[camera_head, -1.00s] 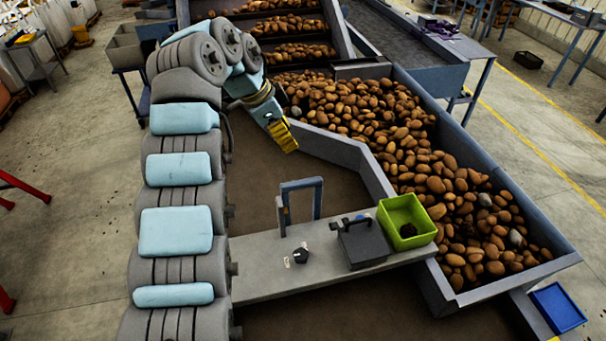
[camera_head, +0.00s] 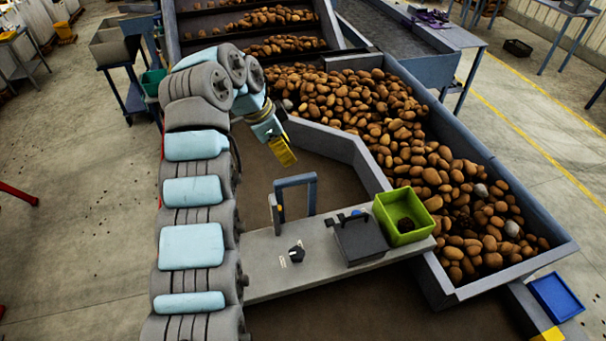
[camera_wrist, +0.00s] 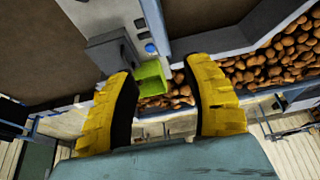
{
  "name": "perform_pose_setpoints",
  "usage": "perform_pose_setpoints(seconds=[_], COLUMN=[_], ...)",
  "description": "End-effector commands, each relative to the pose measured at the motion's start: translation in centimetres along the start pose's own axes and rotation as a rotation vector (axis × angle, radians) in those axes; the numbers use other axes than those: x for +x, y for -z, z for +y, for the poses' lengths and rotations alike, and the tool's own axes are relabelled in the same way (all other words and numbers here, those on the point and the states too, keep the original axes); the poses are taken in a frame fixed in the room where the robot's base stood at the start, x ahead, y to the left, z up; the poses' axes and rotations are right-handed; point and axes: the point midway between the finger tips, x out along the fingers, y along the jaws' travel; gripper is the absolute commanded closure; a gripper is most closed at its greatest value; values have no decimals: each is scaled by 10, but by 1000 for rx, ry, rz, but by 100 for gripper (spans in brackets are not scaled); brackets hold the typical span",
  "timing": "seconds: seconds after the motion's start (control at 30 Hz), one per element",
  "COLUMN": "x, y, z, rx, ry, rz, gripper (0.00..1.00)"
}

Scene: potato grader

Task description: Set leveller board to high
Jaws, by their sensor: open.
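I cannot tell for certain which part is the leveller board. A blue-grey upright frame (camera_head: 312,194) with a short lever-like piece (camera_head: 276,212) at its left stands at the grey panel (camera_head: 265,265). A black knob (camera_head: 296,254) with small white marks sits on the panel. My gripper (camera_head: 283,153), with yellow fingers, is in the air above and behind the frame, apart from it. In the wrist view my gripper (camera_wrist: 158,68) is open with nothing held; the panel's blue button (camera_wrist: 150,48) shows beyond the fingers.
A dark box with a handle (camera_head: 358,240) and a green bin (camera_head: 392,229) stand on the panel's right part. Potatoes (camera_head: 400,135) fill the hopper behind and right. A blue tray (camera_head: 556,298) is at lower right. The brown surface (camera_head: 335,172) around the frame is bare.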

Motion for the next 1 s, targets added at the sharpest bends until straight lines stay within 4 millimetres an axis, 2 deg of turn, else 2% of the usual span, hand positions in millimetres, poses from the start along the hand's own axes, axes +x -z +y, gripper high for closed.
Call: perform_pose_setpoints(seconds=[0.27, 0.7, 1.0], x=[30, 98, 116], y=[1, 0, 0], z=[0, 1, 0], rx=[-1, -2, 1], ry=[-1, -5, -1], rz=[1, -1, -2], gripper=[50, 50, 50])
